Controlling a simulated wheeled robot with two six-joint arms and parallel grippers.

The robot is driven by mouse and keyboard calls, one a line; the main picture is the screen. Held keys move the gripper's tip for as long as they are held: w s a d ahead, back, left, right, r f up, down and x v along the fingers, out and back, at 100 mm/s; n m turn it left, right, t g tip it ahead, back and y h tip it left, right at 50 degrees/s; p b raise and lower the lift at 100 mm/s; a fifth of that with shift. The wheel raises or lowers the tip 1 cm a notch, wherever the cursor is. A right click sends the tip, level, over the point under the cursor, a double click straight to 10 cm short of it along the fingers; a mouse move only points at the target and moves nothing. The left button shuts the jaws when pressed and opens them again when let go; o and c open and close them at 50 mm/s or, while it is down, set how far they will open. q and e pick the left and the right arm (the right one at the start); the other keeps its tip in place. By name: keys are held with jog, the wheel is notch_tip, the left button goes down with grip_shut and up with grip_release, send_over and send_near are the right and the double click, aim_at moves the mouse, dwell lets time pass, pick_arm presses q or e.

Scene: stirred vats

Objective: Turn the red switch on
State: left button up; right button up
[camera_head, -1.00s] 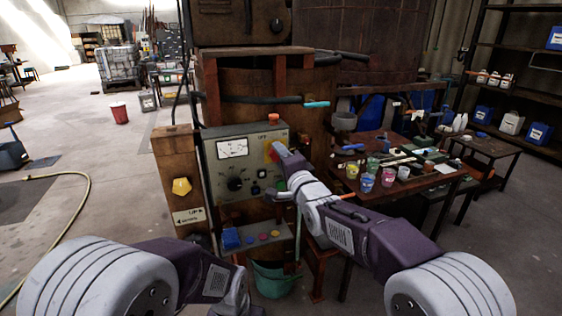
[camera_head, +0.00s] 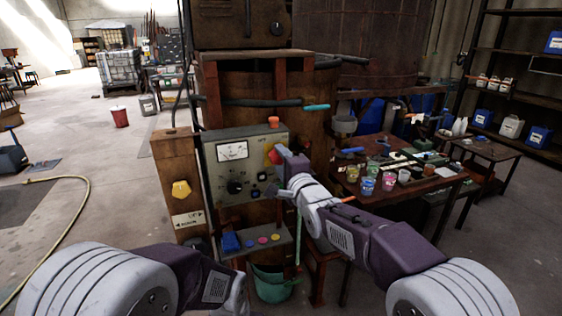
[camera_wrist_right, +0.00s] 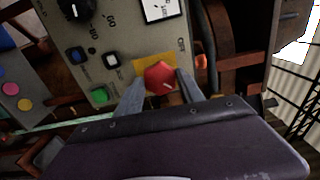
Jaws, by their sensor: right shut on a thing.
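The red switch is a red knob with a light mark on a yellow plate (camera_wrist_right: 140,66) of the grey control panel (camera_head: 216,181). In the right wrist view the red switch (camera_wrist_right: 160,74) sits between the two fingers of my right gripper (camera_wrist_right: 159,86), which is shut on it. In the head view the right gripper (camera_head: 277,158) reaches the upper right of the panel and partly covers the switch. My left arm shows at the lower left, but its gripper fingers are not in view.
The panel also has a meter (camera_head: 232,150), a black dial (camera_head: 235,186) and a green button (camera_wrist_right: 98,95). Below are a shelf with coloured buttons (camera_head: 262,240) and a green bucket (camera_head: 272,286). A table with paint cups (camera_head: 388,181) stands on the right.

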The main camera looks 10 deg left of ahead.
jog(key=o, duration=1.4)
jog(key=b+v, duration=0.1)
jog(key=v, duration=0.8)
jog(key=shift+b, duration=0.4)
